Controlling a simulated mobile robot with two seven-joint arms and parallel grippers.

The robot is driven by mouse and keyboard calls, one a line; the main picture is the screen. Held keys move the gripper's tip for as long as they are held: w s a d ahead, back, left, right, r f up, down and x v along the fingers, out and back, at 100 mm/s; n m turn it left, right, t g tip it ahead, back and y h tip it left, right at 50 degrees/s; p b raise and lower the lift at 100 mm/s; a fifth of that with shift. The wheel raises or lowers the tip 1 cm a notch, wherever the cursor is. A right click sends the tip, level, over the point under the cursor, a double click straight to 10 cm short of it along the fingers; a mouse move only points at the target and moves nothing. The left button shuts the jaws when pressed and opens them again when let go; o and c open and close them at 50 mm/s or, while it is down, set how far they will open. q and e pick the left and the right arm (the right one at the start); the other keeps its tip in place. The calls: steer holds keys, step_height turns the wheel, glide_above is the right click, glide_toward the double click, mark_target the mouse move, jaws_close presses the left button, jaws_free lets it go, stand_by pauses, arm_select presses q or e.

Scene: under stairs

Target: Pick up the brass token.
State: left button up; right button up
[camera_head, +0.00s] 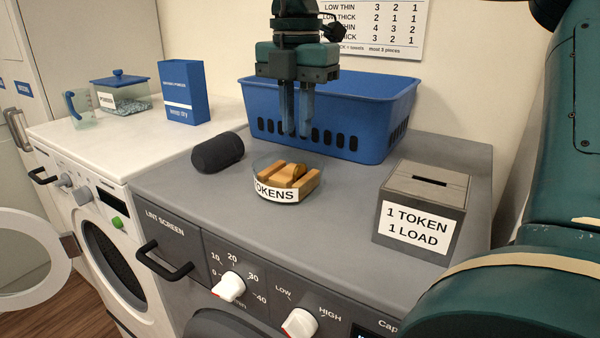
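Only the upper part of the token shows. My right gripper (297,134) points down above and just behind the dish, in front of the blue basket. Its two fingers are apart with nothing between them, and they do not touch the token. A grey token box (424,188) with a slot in its lid and a label "1 TOKEN 1 LOAD" stands to the right. My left gripper is out of view.
A blue basket (385,105) stands close behind the gripper. A dark cylinder (217,152) lies left of the dish. The white washer (110,147) at left bears a blue carton (184,92), a lidded tub (122,95) and a scoop cup (80,108). The dryer top (335,225) before the dish is clear.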

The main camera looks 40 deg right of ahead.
mark_target(299, 164)
steer(key=shift+d+f+p, duration=0.2)
steer(key=shift+f+p, duration=0.25)
steer(key=shift+f, duration=3.05)
steer(key=shift+c, duration=0.5)
jaws_close()
